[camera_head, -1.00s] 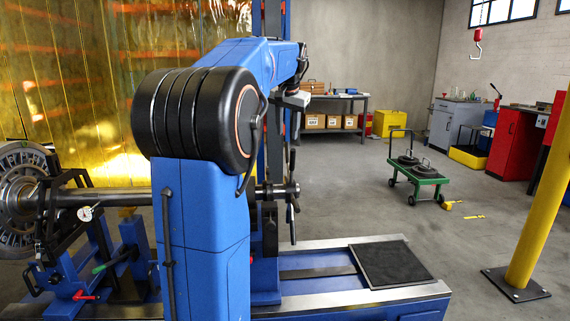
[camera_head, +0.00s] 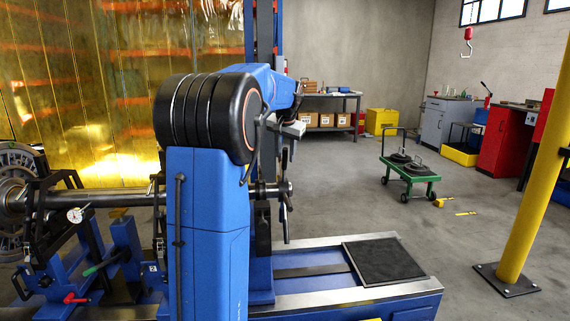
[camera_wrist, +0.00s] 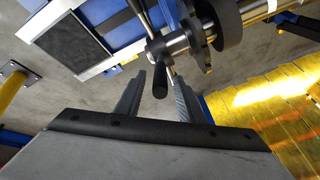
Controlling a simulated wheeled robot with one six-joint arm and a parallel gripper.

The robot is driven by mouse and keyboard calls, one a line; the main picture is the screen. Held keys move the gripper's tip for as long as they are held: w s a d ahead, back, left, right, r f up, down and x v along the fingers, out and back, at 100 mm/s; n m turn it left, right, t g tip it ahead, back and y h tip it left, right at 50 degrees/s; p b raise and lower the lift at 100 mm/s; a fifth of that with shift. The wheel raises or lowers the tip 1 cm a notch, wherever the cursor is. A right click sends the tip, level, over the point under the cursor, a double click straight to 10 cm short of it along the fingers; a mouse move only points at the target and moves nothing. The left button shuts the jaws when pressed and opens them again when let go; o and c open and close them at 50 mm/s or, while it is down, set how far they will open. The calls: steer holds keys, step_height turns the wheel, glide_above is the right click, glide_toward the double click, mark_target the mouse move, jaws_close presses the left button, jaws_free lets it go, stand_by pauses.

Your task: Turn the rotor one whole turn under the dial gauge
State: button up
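The rotor shaft (camera_head: 110,200) lies level in the blue balancing stand, with a large bladed disc (camera_head: 14,190) at the left edge. The dial gauge (camera_head: 75,215) has a white face and sits at the shaft; its reading is too small to make out. A crossbar handle (camera_head: 284,190) is on the shaft's right end. In the wrist view, a black grip (camera_wrist: 160,82) of the handle shows between the fingers of my gripper (camera_wrist: 159,88). The fingers are apart, with gaps on both sides. My arm hides the middle of the shaft in the head view.
A black mat (camera_head: 384,260) lies on the stand's right end. A green cart (camera_head: 412,177) with weights stands on the floor behind. A yellow post (camera_head: 530,180) is at the right. The floor between is mostly clear. A yellow curtain (camera_head: 110,120) hangs behind the rotor.

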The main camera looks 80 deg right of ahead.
mark_target(285, 171)
steer(key=shift+x, duration=2.6)
jaws_close()
